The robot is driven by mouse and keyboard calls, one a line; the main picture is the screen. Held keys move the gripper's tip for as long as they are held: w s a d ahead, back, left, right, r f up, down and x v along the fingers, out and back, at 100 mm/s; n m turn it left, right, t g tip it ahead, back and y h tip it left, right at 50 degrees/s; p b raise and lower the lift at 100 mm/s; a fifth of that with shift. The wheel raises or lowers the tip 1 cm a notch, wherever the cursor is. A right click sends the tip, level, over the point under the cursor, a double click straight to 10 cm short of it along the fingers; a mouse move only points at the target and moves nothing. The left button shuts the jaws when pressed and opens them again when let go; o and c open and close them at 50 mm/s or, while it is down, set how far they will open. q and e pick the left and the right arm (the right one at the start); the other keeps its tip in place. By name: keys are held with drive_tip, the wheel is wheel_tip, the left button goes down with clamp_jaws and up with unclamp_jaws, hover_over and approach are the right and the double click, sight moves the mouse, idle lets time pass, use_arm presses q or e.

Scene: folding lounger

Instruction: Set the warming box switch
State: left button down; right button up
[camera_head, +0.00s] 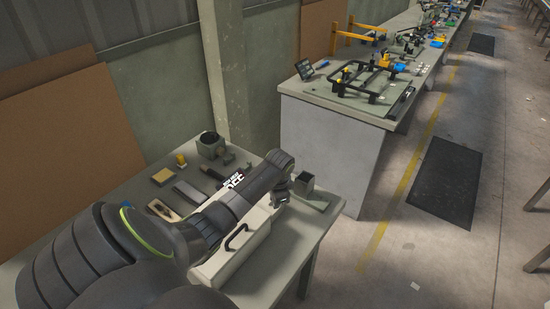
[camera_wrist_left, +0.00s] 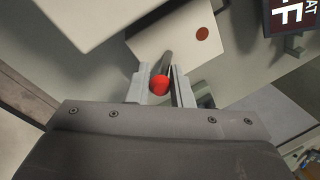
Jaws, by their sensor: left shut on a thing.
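The cream warming box (camera_head: 232,262), with a black handle (camera_head: 236,237) on it, stands at the front of the near bench. My left arm reaches over it from the left. My left gripper (camera_head: 280,200) is at the box's far right end. In the left wrist view its two grey fingers (camera_wrist_left: 161,90) are shut on the switch lever, a dark stem with a red tip (camera_wrist_left: 159,84). A dark sign with white letters (camera_wrist_left: 292,14) is cut off at the upper right. My right gripper is out of view.
The near bench (camera_head: 313,230) also holds a dark cup (camera_head: 210,145), a grey open container (camera_head: 303,183) and several small blocks and tools behind my arm. A second bench (camera_head: 335,135) with a black frame fixture stands further back.

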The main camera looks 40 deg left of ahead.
sight(264, 201)
use_arm(q)
drive_tip(key=shift+s+a+r+h+p, duration=0.1)
drive_tip(key=shift+a+r+h+p, duration=0.1)
drive_tip(key=shift+h+p, duration=0.3)
drive_tip(key=shift+a+h, duration=0.35)
drive_tip(key=shift+h, duration=0.35)
drive_tip(key=shift+a+h, duration=0.2)
drive_tip(key=shift+h, duration=0.2)
drive_tip(key=shift+a+f+t+h+b, duration=0.25)
drive_tip(key=shift+a+h+b, duration=0.2)
drive_tip(key=shift+h, duration=0.45)
drive_tip(key=h+b, duration=0.2)
drive_tip(key=b, duration=0.1)
drive_tip(key=a+h+b, duration=0.1)
drive_tip(key=b, duration=0.2)
drive_tip(key=a+h+b, duration=0.1)
drive_tip(key=h+b, duration=0.1)
drive_tip(key=b, duration=0.1)
drive_tip(key=shift+s+a+f+n+t+h+b, duration=0.15)
drive_tip(key=shift+f+n+t+h+b, duration=0.15)
drive_tip(key=shift+f+t, duration=0.05)
drive_tip(key=shift+a+r+h+b, duration=0.15)
drive_tip(key=shift+h+b, duration=0.45)
drive_tip(key=shift+b, duration=0.6)
